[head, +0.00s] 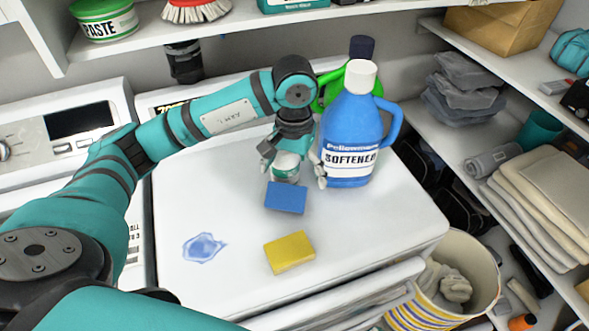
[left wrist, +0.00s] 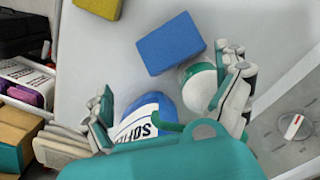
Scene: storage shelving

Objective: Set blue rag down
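A flat blue rectangular piece (head: 286,198), which I take for the blue rag, lies on the white machine top (head: 375,225). It looks more like a sponge than a loose cloth. It also shows whole in the left wrist view (left wrist: 170,43), beyond my fingertips. My left gripper (head: 295,174) is over the machine top, just behind the blue piece, with its fingers spread wide and nothing held. In the left wrist view its fingers (left wrist: 168,75) stand apart, with a white and teal can close by the right-hand finger. My right gripper is out of view.
A blue softener bottle (head: 349,130) stands right beside my left gripper. The white and teal can (head: 286,167) is behind the blue piece. A yellow sponge (head: 290,252) and a bluish spill (head: 203,247) lie nearer the front. A striped basket (head: 430,316) stands at front right.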

